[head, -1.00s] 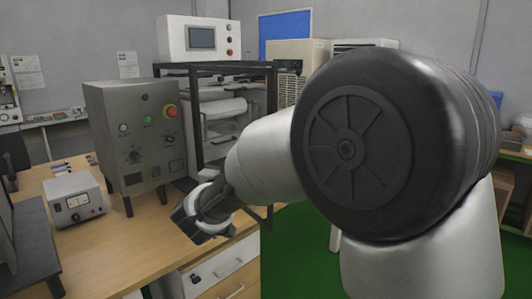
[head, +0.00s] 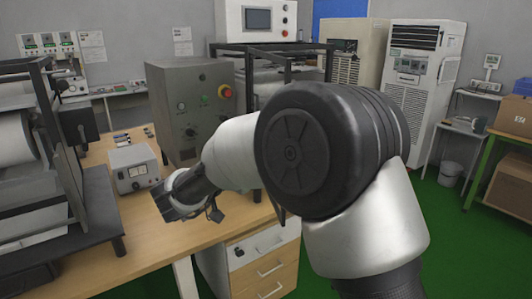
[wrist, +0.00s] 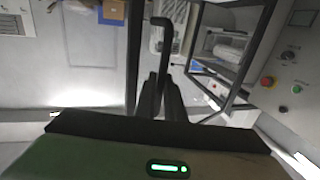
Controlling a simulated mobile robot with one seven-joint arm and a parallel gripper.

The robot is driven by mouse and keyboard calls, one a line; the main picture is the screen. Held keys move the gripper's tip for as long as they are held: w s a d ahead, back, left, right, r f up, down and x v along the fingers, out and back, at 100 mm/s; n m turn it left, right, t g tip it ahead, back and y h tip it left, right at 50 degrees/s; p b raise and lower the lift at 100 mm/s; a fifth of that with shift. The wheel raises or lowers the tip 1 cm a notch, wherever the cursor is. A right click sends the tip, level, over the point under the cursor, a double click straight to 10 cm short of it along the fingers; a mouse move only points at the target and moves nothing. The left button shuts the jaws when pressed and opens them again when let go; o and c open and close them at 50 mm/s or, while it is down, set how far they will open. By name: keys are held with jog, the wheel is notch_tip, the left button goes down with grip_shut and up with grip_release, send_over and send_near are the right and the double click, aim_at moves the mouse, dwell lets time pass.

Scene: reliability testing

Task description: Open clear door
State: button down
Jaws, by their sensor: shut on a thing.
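The framed machine (head: 240,50) with black bars and a white roller stands on the bench, partly behind my arm in the head view. In the wrist view its black frame (wrist: 258,65) is at the upper right. A black hooked handle (wrist: 164,22) rises from between my gripper's fingertips (wrist: 161,85), which are closed on it. In the head view my gripper (head: 185,195) is at the bench's front edge; its fingertips are hard to make out. The clear door's panel is hard to tell from what is behind it, and so is how far it stands open.
A grey control box (head: 190,105) with a red button stands left of the machine. A small meter (head: 135,168) sits on the bench (head: 130,215). Another roller machine (head: 35,170) is at the left. Green floor (head: 455,225) is open at the right.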

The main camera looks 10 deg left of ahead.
jog(key=c, duration=1.8)
grip_release()
jog(key=shift+w+r, duration=0.2)
jog(key=shift+w, duration=0.05)
jog(key=shift+c, duration=0.2)
jog(key=shift+s+f, duration=0.1)
jog(key=p+v, duration=0.1)
jog(key=v, duration=1.6)
jog(key=shift+s+a, duration=0.1)
jog(key=shift+s, duration=0.05)
